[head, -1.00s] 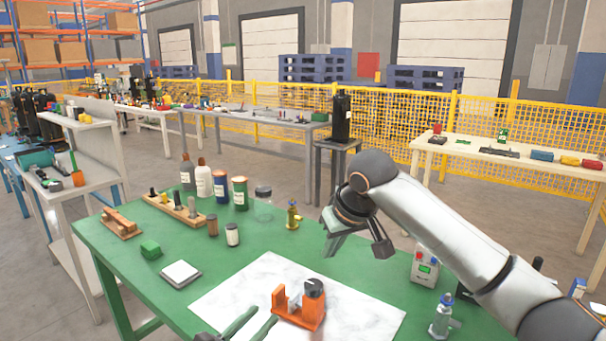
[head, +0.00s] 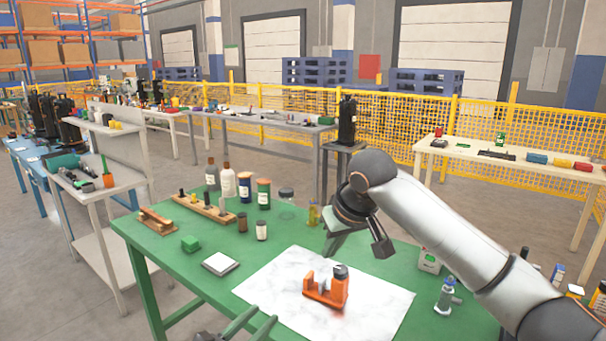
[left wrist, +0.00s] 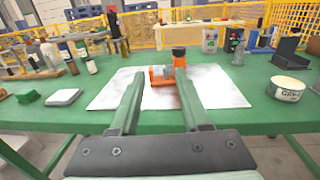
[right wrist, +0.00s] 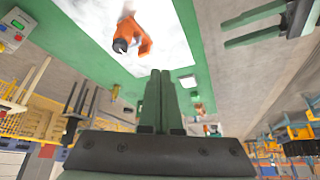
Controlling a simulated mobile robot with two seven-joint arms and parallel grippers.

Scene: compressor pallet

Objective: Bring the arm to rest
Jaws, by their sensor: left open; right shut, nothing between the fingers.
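My left gripper (head: 255,322) is at the bottom of the head view, its two green fingers apart. In the left wrist view its open fingers (left wrist: 158,76) have nothing between them, and an orange fixture (left wrist: 163,76) stands beyond. My right gripper (head: 332,250) hangs above the green table with its fingers together. In the right wrist view the shut fingers (right wrist: 160,85) hold nothing. The orange fixture (head: 325,290), with a dark-topped cylinder, stands on a white marbled sheet (head: 378,310), apart from both grippers.
A grey shelf cart (head: 110,205) stands left.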

